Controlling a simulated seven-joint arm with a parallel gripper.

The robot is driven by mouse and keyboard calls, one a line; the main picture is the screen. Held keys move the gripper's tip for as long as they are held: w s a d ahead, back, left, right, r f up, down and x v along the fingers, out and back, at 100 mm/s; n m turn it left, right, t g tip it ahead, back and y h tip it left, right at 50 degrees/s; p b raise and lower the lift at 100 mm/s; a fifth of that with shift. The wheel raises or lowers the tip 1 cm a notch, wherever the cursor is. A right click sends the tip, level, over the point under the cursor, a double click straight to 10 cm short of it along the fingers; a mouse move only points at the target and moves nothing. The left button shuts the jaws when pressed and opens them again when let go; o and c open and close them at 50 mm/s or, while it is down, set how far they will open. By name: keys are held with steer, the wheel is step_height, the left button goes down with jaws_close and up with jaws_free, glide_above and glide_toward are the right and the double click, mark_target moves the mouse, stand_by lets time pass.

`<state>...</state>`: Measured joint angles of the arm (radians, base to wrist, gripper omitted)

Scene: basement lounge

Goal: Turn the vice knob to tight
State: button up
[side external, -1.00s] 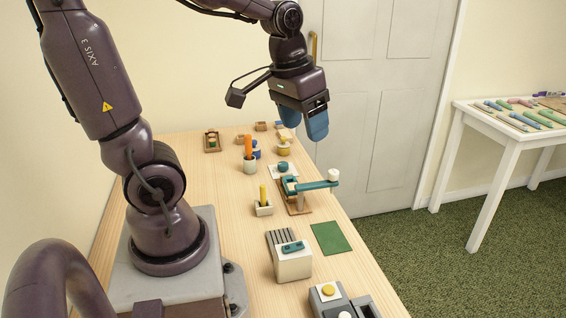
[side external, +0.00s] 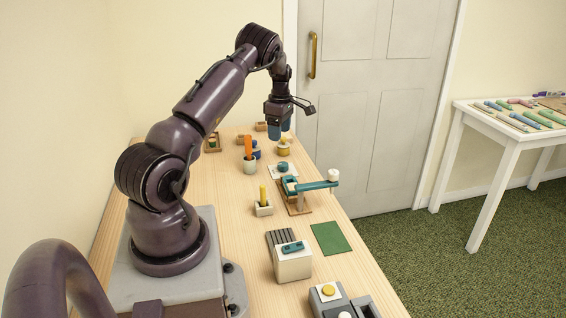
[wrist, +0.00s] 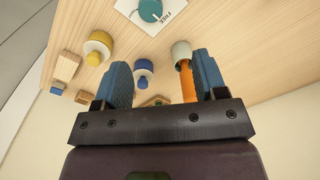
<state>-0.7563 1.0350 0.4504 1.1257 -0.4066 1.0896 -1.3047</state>
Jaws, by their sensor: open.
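A round teal knob (side external: 283,166) sits on a white card on the table, beyond a teal device with a long arm. In the wrist view the knob (wrist: 150,10) is at the top edge, partly cut off, with the word "FREE" readable beside it on the white card (wrist: 172,30). My gripper (side external: 280,130) hangs fingers-down over the far end of the table, farther back than the knob. Its two blue fingers (wrist: 160,82) are apart, with nothing clamped between them. The rest of the card's lettering is out of view.
The teal device (side external: 316,186) with a white-tipped arm stands just nearer than the knob. An orange stick in a pale cup (side external: 250,167), a blue-and-white piece (wrist: 144,72) and a yellow-and-white piece (wrist: 97,48) stand close by. The green mat (side external: 330,238) is bare.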

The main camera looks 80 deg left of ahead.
mark_target(283, 164)
steer(key=f+n, duration=0.1)
steer(key=f, duration=0.6)
steer(key=w+f+n, duration=0.1)
steer(key=f, duration=0.3)
steer(key=shift+w+a+f+n, duration=0.1)
steer(key=shift+f+n, duration=0.2)
steer(key=shift+f, duration=0.05)
steer(key=c, duration=0.9)
